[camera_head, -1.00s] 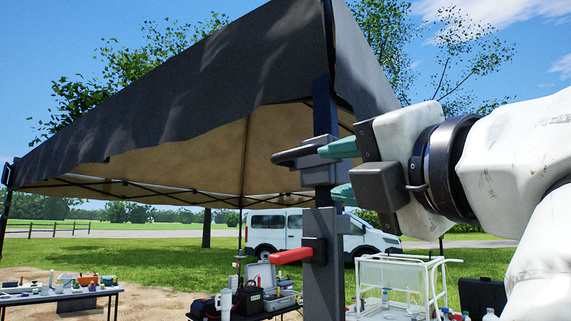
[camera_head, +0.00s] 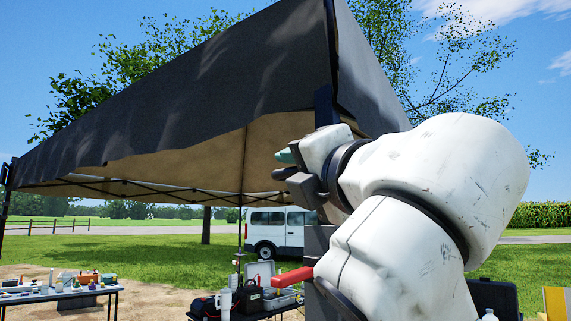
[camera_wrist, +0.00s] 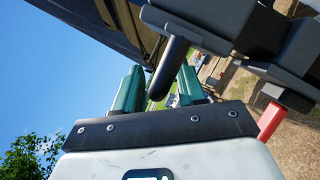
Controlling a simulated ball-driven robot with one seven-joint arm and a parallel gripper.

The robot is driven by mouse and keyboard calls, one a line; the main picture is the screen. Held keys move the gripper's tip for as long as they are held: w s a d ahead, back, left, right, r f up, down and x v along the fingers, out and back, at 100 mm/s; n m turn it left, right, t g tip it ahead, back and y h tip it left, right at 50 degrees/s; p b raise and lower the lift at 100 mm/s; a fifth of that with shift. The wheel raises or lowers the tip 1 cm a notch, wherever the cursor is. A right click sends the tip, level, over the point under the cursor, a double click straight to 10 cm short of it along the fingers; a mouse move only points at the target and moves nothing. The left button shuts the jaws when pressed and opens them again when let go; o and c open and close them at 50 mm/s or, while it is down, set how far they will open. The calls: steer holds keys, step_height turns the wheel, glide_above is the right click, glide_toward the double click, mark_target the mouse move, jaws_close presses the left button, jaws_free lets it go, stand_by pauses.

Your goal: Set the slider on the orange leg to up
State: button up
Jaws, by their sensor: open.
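The near canopy leg (camera_head: 323,104) shows dark blue above and grey below; I see no orange on it. A grey slider block with a dark rounded handle (camera_head: 285,173) sits on the leg, mostly hidden behind my wrist in the head view. In the wrist view the slider (camera_wrist: 215,18) is at the upper right, its handle slanting down in front of the gap between my fingers. My gripper (camera_head: 286,156) has green fingers; only one tip shows in the head view. Both show apart in the wrist view. The gripper is open; contact with the handle cannot be told.
A red lever (camera_head: 294,277) sticks out left from the leg below the slider; it also shows in the wrist view (camera_wrist: 269,120). The dark canopy (camera_head: 210,110) hangs close above. Tables with gear stand at the left (camera_head: 60,293) and behind the leg. A white van (camera_head: 280,232) is far back.

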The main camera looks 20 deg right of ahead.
steer(key=shift+w, duration=0.2)
jaws_close()
stand_by(0.3)
